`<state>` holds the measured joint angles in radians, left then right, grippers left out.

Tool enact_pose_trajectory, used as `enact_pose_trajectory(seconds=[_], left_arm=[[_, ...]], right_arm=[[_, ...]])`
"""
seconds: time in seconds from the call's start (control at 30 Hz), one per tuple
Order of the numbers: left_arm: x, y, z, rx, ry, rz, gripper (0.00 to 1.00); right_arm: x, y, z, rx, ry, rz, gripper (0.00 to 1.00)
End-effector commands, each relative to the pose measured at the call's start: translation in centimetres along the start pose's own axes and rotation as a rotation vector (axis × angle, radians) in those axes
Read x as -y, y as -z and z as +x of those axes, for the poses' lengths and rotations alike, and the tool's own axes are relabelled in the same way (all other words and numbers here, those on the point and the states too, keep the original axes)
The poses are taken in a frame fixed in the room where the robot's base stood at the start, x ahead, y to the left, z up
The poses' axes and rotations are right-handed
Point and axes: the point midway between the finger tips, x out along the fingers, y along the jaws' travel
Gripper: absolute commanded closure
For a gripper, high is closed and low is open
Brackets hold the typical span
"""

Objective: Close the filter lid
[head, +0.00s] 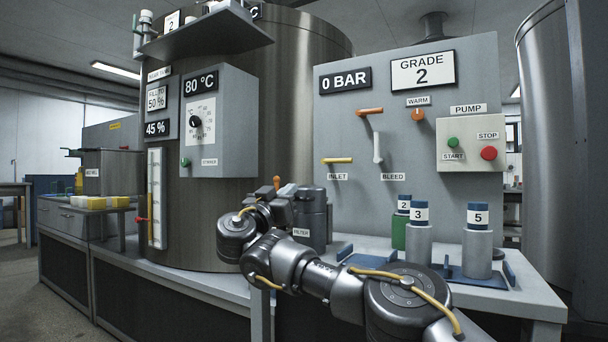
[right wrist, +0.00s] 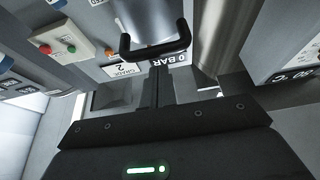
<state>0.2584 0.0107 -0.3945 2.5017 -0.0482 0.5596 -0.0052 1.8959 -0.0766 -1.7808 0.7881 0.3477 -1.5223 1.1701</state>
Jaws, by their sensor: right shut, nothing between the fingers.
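The filter (head: 313,220) is a dark grey cylinder with a FILTER label at its foot, on the bench in front of the big steel tank. Its top is partly hidden by my right arm, so I cannot tell how far its lid is open. My right gripper (head: 277,205) is at the left side of the filter. In the right wrist view its fingers (right wrist: 158,88) are together and empty. A black U-shaped bar (right wrist: 155,52) in front of a grey cylindrical part shows just beyond the fingertips; I cannot tell whether they touch. My left gripper is not in view.
A grey panel (head: 345,115) with valve handles and pump buttons stands behind the filter. Numbered cylinders (head: 418,245) stand at the right on the bench. A tank control box (head: 225,140) and a level gauge (head: 156,200) are at the left.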

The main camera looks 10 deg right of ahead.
Motion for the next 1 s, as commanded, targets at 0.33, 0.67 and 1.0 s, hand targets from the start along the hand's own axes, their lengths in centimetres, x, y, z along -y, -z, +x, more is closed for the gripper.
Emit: enact_pose_trajectory(seconds=[0.33,0.67,1.0], left_arm=[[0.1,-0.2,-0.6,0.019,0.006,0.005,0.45],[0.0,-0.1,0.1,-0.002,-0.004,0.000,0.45],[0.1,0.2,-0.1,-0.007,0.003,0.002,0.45]], right_arm=[[-0.1,1.7,-5.0,-0.005,0.000,0.002,1.00],[-0.2,1.3,-8.9,-0.004,-0.005,0.003,1.00],[2.0,2.3,-9.4,-0.069,0.110,-0.116,1.00]])
